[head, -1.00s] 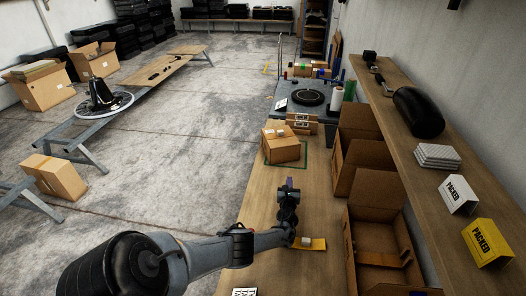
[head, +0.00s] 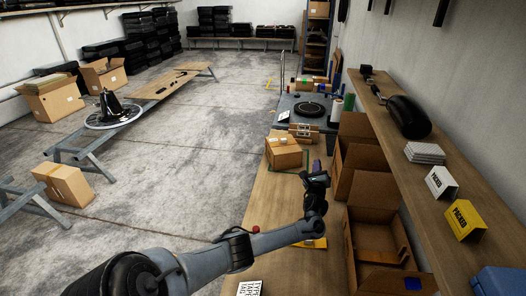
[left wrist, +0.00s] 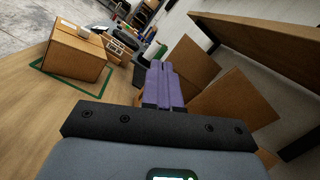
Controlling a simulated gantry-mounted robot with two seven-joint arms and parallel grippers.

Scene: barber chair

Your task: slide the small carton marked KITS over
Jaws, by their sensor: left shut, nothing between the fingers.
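A small brown carton (head: 284,152) with a white label sits on the wooden bench, at a green outline marked on the bench top. I cannot read KITS on it. It also shows at the upper left of the left wrist view (left wrist: 75,52), with the green line around its near side. My left gripper (head: 319,168) is to the right of the carton and nearer to me, apart from it. Its purple fingers (left wrist: 163,84) are shut together with nothing between them. My right gripper is not in view.
Open brown boxes (head: 376,240) line the right side of the bench. A shelf (head: 420,180) beyond them holds PACKED signs (head: 464,219). A small package (head: 304,132) stands behind the carton. The bench left of my gripper (head: 270,205) is clear.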

